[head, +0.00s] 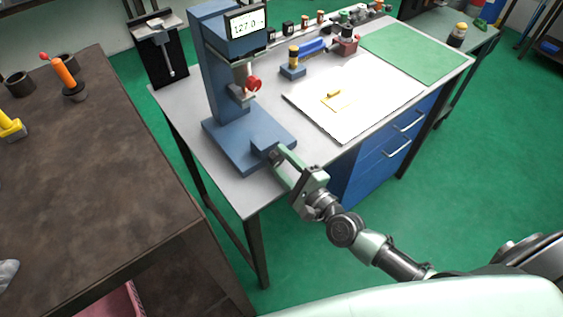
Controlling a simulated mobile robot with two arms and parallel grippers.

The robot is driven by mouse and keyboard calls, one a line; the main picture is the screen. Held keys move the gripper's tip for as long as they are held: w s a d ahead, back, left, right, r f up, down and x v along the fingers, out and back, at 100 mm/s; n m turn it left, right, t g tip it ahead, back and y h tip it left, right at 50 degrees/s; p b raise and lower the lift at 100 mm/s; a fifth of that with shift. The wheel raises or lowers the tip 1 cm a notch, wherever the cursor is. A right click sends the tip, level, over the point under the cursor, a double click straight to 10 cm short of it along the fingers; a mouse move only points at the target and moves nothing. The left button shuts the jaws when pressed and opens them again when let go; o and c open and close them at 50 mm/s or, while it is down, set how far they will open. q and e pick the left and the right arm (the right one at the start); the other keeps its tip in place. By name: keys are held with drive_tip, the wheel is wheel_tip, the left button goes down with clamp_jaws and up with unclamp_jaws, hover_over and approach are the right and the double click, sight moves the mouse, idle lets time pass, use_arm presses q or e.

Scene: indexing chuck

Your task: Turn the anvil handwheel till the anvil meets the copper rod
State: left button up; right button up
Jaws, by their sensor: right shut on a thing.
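A blue column machine (207,65) stands on the grey bench with a small display (246,22) reading about 127.0. A red knob (254,83) sits on the grey fixture (237,93) partway up its column. My right gripper (281,157) is at the front right corner of the machine's blue base (237,146). It is shut on a dark round part at the small blue block there, which I take to be the anvil handwheel; the fingers hide most of it. I cannot make out the copper rod or the gap to the anvil. My left gripper is not in view.
A white board (365,105) with a small yellow piece (333,94) lies right of the machine, beside a green mat (418,53). Several small tools line the bench's back. A dark brown table (95,165) stands at left, with green floor between.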

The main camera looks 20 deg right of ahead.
idle(0.3)
drive_tip(key=o, duration=1.4)
drive_tip(key=shift+f, duration=0.1)
drive_tip(key=shift+s+f, duration=0.1)
